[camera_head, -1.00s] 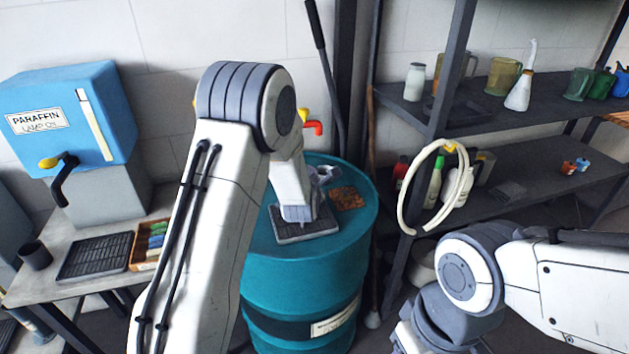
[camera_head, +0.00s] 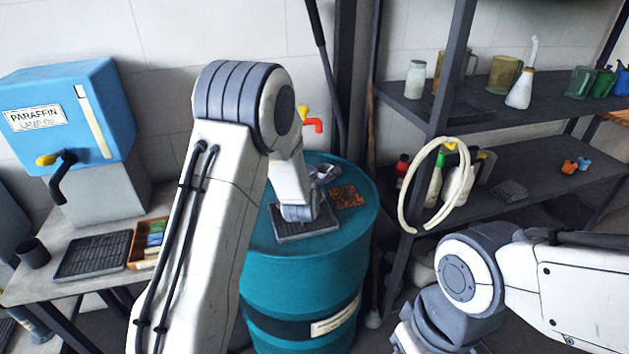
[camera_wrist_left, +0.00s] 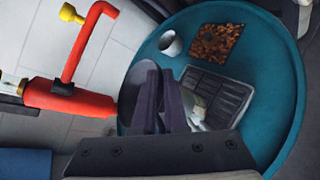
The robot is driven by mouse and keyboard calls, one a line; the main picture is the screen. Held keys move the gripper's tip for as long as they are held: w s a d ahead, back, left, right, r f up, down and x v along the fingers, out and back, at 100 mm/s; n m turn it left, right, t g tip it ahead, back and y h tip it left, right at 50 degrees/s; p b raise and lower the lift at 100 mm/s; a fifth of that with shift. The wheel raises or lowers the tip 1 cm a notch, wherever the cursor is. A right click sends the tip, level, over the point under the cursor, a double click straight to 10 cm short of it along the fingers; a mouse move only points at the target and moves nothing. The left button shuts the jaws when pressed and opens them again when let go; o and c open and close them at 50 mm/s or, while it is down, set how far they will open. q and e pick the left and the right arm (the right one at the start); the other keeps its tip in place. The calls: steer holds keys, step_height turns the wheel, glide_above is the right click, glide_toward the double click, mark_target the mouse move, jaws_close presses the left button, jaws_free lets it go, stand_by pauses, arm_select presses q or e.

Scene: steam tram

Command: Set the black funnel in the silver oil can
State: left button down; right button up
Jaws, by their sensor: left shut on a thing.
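My left gripper (camera_wrist_left: 163,80) is over the teal drum (camera_wrist_left: 285,85) in the left wrist view, shut on a dark thing (camera_wrist_left: 136,88) taken to be the black funnel; its outline blends with the dark fingers. A pale silvery thing (camera_wrist_left: 198,106), perhaps the silver oil can, shows partly behind the fingers at the black grid tray (camera_wrist_left: 228,92). I cannot tell whether funnel and can touch. In the head view my left wrist (camera_head: 297,208) hides much of this. My right arm is at the lower right, its gripper out of frame.
A small pale cup-like thing (camera_wrist_left: 172,43) and a rusty-orange patch (camera_wrist_left: 217,43) are on the drum top. A red tap (camera_wrist_left: 85,45) juts beside the drum. A shelf rack (camera_head: 500,120) with a hanging white hose (camera_head: 405,200) is at the right. A blue paraffin tank (camera_head: 65,110) is left.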

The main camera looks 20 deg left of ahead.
arm_select(q)
steer(key=shift+f, duration=0.1)
steer(key=c, duration=0.9)
jaws_free()
steer(key=shift+s, duration=0.1)
steer(key=shift+w+r+p+v, duration=0.1)
steer(key=shift+r+v, duration=0.1)
steer(key=shift+v, duration=0.7)
steer(key=shift+w+r+p+v, duration=0.1)
steer(key=shift+r+v, duration=0.1)
steer(key=shift+v, duration=0.65)
steer(key=shift+w+r+p+v, duration=0.1)
steer(key=shift+r+v, duration=0.05)
steer(key=shift+v, duration=0.75)
steer(key=shift+r, duration=0.1)
step_height(320, 180, up, 6)
steer(key=p, duration=0.2)
steer(key=shift+p, duration=0.3)
